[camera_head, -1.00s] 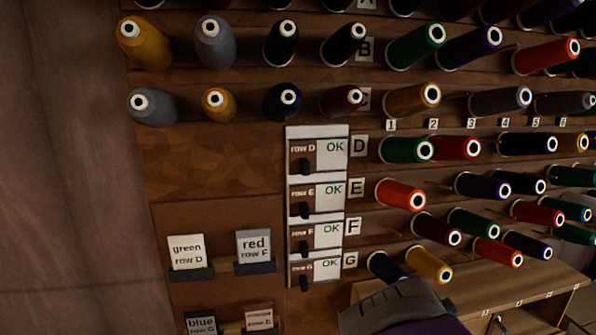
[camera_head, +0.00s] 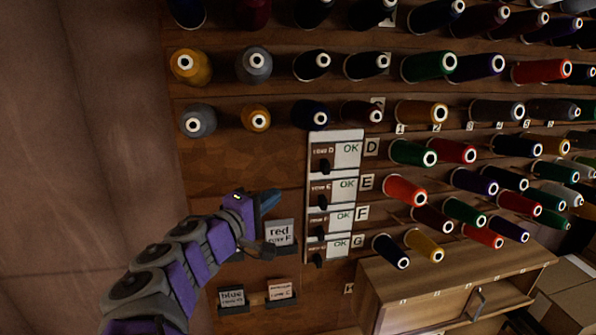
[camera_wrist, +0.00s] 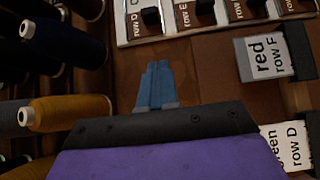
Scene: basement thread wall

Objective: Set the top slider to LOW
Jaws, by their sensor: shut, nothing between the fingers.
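The slider panel (camera_head: 311,229) is a pale vertical strip on the wooden wall, with rows D, E, F and G stacked. The top slider, row D (camera_head: 322,165), has a dark knob at the lower left of its plate and reads OK. Its knob also shows at the top of the wrist view (camera_wrist: 151,17). My gripper (camera_head: 272,200) is shut and empty, left of the panel around row E to F height and apart from it. Its blue fingers show together in the wrist view (camera_wrist: 157,68), with the panel beyond them.
Thread spools on pegs surround the panel above and to the right; a mustard spool (camera_wrist: 69,113) is at the left of the wrist view. Card holders with a red row F card (camera_head: 280,233) and a blue card (camera_head: 231,297) sit below. A wooden cabinet (camera_head: 450,275) stands lower right.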

